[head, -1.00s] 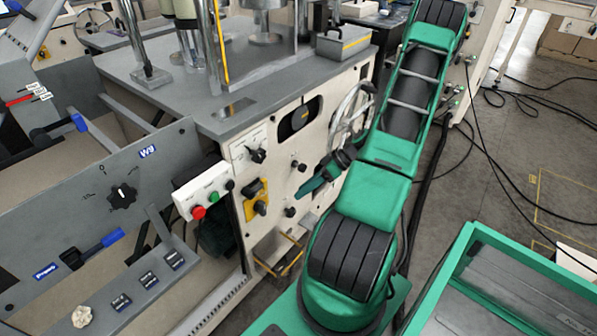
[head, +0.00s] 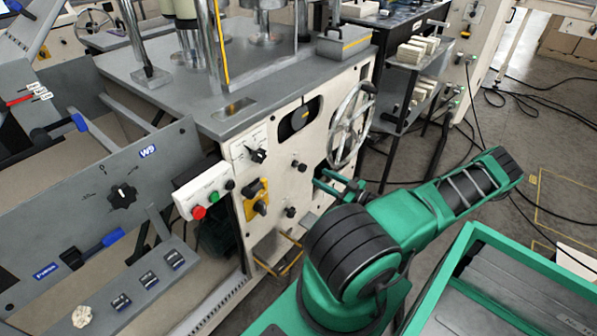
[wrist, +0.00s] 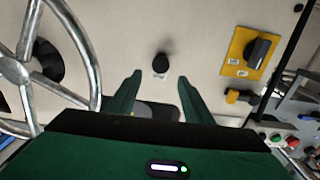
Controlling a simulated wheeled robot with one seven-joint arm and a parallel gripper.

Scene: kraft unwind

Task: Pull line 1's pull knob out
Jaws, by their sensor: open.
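The cream machine panel carries small black knobs. An upper black knob (head: 299,166) and a lower black knob (head: 290,212) show in the head view. In the wrist view one black knob (wrist: 160,62) with a small white label stands just beyond the fingertips, centred between them. The label is too small to read, so I cannot tell which line it belongs to. My gripper (head: 320,178) is open and empty, just right of the knobs and pointing at the panel. Its two green fingers (wrist: 160,78) are spread apart in the wrist view, and the knob appears clear of them.
A metal handwheel (head: 352,124) is close to my gripper, at left in the wrist view (wrist: 92,75). A yellow switch plate (head: 256,199) and a red-green button box (head: 204,192) lie to the left. A shelf rack (head: 405,85) stands behind.

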